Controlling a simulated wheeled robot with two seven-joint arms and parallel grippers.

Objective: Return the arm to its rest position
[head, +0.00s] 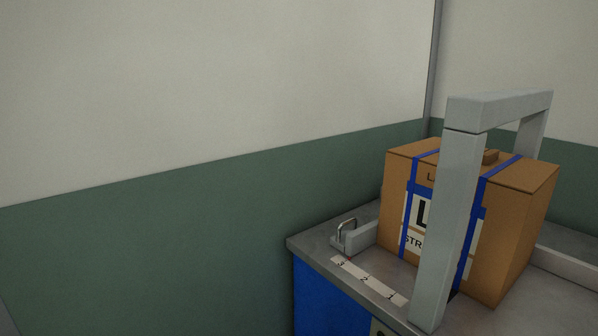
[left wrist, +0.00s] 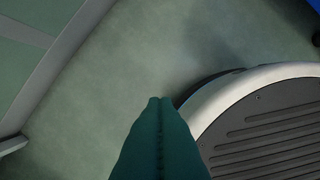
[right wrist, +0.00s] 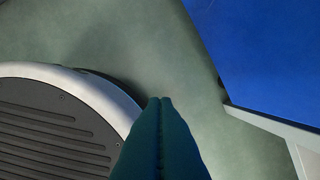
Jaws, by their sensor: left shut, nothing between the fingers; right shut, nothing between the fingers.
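My left gripper (left wrist: 160,101) shows in the left wrist view with its two teal fingers pressed together and nothing between them. It points down over the green floor, beside my own round base. My right gripper (right wrist: 160,101) shows in the right wrist view, also shut and empty, over the floor between my base and a blue panel (right wrist: 270,50). Neither gripper shows in the head view, and neither touches anything.
In the head view a brown box (head: 515,230) with blue straps stands on a grey-topped bench (head: 318,246), behind a grey frame (head: 455,200). Open floor (left wrist: 120,60) surrounds my base.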

